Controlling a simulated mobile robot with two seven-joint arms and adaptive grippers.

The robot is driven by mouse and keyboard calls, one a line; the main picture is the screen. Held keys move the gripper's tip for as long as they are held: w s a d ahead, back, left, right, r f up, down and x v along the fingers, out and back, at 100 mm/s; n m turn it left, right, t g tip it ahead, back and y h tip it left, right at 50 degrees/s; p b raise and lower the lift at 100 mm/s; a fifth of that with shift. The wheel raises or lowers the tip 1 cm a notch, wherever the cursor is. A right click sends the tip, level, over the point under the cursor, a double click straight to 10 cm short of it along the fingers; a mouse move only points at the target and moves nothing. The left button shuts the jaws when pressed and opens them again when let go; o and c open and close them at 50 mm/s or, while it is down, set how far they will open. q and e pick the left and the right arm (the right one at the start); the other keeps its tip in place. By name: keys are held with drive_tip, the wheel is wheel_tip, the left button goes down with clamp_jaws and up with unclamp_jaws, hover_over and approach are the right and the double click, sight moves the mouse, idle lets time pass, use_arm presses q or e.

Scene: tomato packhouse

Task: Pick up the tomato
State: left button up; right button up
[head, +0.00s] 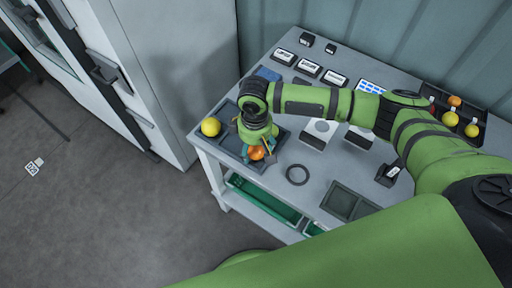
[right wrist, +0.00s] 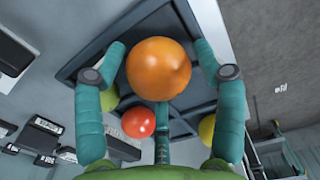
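My right gripper (head: 262,146) is over the dark divided tray (head: 222,149) at the left end of the table. In the right wrist view its teal fingers (right wrist: 158,58) are closed around an orange tomato (right wrist: 158,69), which looks much nearer the camera than the others. The head view shows an orange tomato (head: 257,153) at the fingers, partly hidden by them. Behind it in the wrist view are a red tomato (right wrist: 138,123), a yellow one (right wrist: 207,129) and a yellow-green one (right wrist: 108,98). A yellow tomato (head: 211,127) lies in the tray's left part. My left gripper is out of view.
A black ring (head: 297,175) and a dark square tray (head: 349,203) lie on the table (head: 318,185). Several labelled boxes (head: 309,68) stand along the back. Another tray at the right holds yellow and orange tomatoes (head: 450,119). Green crates (head: 264,199) sit below. A white cabinet (head: 150,70) stands left.

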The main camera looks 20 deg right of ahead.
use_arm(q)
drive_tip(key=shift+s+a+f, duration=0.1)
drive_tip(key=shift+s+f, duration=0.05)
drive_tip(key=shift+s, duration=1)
